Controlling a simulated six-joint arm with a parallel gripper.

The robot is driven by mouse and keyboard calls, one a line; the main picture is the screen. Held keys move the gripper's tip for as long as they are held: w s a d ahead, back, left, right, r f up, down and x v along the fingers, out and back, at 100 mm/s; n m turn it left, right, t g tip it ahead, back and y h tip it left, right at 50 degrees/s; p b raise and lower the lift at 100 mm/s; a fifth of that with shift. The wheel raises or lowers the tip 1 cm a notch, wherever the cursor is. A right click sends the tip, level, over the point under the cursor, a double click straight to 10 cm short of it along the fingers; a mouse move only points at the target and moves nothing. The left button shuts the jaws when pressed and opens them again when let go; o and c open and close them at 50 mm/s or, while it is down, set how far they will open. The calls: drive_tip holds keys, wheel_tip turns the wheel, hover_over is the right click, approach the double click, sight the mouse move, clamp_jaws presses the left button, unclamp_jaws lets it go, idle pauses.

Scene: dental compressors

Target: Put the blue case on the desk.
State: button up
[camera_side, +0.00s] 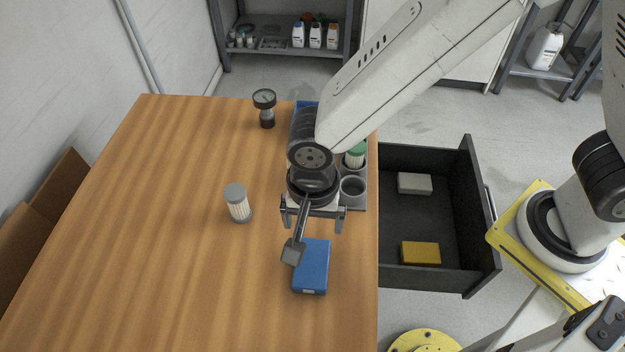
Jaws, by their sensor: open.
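The blue case (313,268) lies flat on the wooden desk (170,260), near the desk's right edge. My gripper (313,222) is open and empty, with its two fingers spread apart just behind the case in the picture. A grey bracket from my wrist overlaps the case's upper left corner in the side view. I cannot tell how high my fingers are above the desk.
An open dark drawer (455,275) at the desk's right holds a white box (414,184) and a yellow box (420,253). A grey holder (352,189) stands beside my gripper. The desk's left is clear.

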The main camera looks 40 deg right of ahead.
idle(0.4)
drive_tip(key=d+r+n+t, duration=0.1)
drive_tip(key=d+n, duration=0.3)
drive_tip(key=d, duration=0.9)
drive_tip(key=w+d+r+n+t, duration=0.1)
drive_tip(key=d+n, duration=0.4)
drive_tip(key=d, duration=0.9)
drive_tip(key=shift+w+r+t, duration=0.3)
drive_tip(key=shift+r, duration=0.55)
